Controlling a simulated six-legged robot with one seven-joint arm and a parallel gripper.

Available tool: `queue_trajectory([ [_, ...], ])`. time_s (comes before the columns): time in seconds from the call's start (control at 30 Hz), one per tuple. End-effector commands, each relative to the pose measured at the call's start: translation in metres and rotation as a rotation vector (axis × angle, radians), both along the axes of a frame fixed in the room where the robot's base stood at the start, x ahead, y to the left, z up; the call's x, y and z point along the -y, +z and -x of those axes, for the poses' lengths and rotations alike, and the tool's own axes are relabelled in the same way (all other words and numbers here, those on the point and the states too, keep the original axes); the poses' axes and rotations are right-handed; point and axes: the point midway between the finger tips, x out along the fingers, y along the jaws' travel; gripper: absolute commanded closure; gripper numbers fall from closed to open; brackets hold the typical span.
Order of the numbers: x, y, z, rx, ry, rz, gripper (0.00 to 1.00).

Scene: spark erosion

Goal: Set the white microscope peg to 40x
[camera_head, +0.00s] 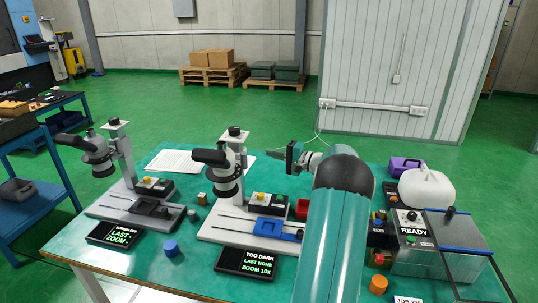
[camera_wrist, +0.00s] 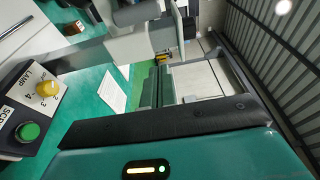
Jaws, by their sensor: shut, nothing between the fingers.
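The white microscope (camera_head: 232,208) stands in the middle of the teal table, with a black eyepiece head and a blue stage block (camera_head: 275,229) on its base. Its display (camera_head: 247,262) reads TOO DARK, LAST NONE, ZOOM 10x. I cannot make out its zoom peg for certain. My gripper (camera_head: 292,157) is shut and empty, raised just right of the microscope head and apart from it. In the wrist view, a white microscope part (camera_wrist: 130,45) shows at the top. The lamp panel (camera_wrist: 38,108), with a yellow knob and a green button, is at the left.
A grey microscope (camera_head: 130,200) with its own display (camera_head: 115,235) stands at left. A control box reading READY (camera_head: 412,231), a white rounded object (camera_head: 427,189) and a purple item (camera_head: 405,166) are at right. A blue knob-like piece (camera_head: 170,248) lies in front.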

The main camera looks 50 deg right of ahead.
Motion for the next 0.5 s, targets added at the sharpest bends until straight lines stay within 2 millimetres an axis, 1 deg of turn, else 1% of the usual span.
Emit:
queue_trajectory([
  [0.03,-0.003,0.000,-0.010,0.000,0.003,-0.001,1.00],
  [0.1,-0.006,0.000,-0.024,0.001,0.004,0.000,1.00],
  [0.4,-0.018,0.000,-0.075,0.001,0.003,0.001,1.00],
  [0.47,-0.021,0.000,-0.084,0.001,0.002,0.000,1.00],
  [0.5,-0.023,0.001,-0.078,0.000,0.000,-0.001,1.00],
])
